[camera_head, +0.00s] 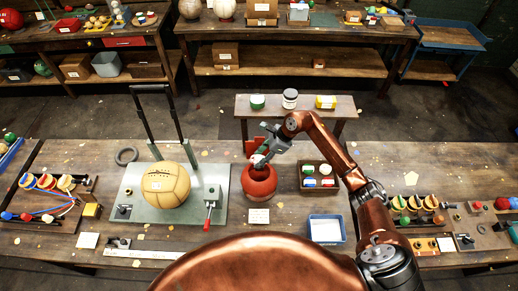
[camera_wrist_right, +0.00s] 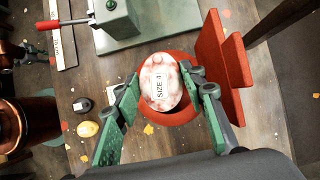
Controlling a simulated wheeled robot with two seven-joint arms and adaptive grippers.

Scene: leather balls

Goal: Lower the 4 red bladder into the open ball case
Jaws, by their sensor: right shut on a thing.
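The red bladder (camera_head: 260,187) is a round red body at the middle of the bench. In the right wrist view a pale mottled oval top reading "SIZE 4" (camera_wrist_right: 160,82) shows over its red rim. My right gripper (camera_head: 262,160) is above it, with its green fingers (camera_wrist_right: 160,88) shut on the pale top from both sides. Whether the red body touches the bench is unclear. My left gripper is not in view.
A black-handled upright frame (camera_head: 180,125) rises behind the case, and a red-handled lever (camera_head: 209,213) stands at its right. Red upright boards (camera_wrist_right: 222,65) are close beside the right gripper. A compartment box (camera_head: 318,178) and a blue tray (camera_head: 327,229) lie to the right.

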